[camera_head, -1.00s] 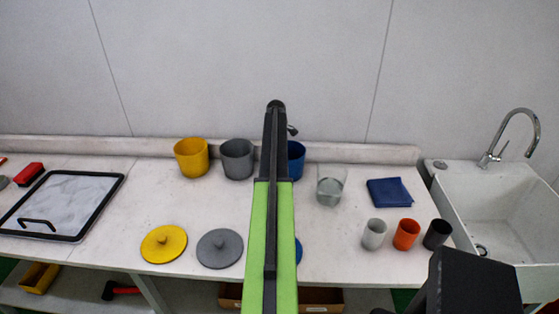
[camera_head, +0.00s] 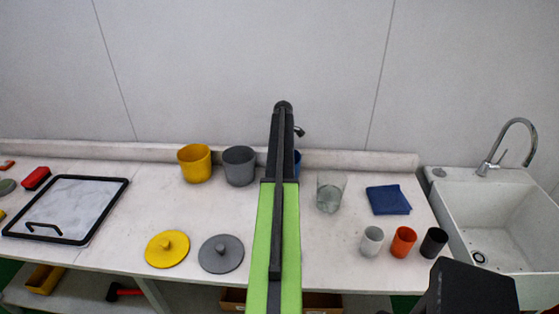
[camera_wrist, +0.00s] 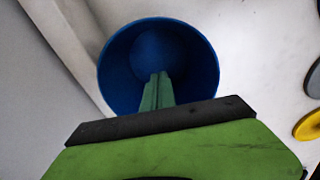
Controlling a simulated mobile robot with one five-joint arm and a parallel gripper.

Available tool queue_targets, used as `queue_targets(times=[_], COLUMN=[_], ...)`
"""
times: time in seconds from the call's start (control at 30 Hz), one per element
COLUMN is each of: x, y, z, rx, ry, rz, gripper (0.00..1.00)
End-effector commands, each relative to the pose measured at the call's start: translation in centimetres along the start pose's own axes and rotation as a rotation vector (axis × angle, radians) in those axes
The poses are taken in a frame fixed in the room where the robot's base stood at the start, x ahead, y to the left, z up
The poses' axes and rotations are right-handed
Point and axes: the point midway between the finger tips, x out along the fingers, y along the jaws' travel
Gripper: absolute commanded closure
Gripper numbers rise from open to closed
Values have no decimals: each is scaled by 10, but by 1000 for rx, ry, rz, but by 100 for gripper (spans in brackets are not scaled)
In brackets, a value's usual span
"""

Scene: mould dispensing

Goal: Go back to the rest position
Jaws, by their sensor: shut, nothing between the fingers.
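My gripper's green fingers (camera_wrist: 156,88) are pressed together and empty in the wrist view. In that view they overlap the opening of a blue pot (camera_wrist: 205,65); I cannot tell how high above it they are. In the head view my raised arm hides most of the blue pot (camera_head: 298,161), and only a sliver shows at its right side. The fingers are not clear in the head view.
A yellow pot (camera_head: 195,164) and grey pot (camera_head: 239,167) stand left of my arm. Yellow lid (camera_head: 166,250) and grey lid (camera_head: 220,255) lie in front. A glass beaker (camera_head: 330,193), blue cloth (camera_head: 388,200), several small cups (camera_head: 403,243) and a sink (camera_head: 500,225) are right.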

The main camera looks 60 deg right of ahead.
Motion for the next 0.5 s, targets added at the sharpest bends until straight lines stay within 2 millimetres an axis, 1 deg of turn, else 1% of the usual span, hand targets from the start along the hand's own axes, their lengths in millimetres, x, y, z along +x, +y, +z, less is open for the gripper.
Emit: queue_targets(times=[0.03, 0.1, 0.2, 0.33, 0.5], x=[-25, -40, -57, -65, -63], y=[0, -1, -1, -1, -1], z=[-1, -2, -2, -3, -3], rx=[-1, -2, -2, -3, -3], ry=[0, 0, 0, 0, 0], rz=[0, 0, 0, 0, 0], gripper=[100, 100, 100, 100, 100])
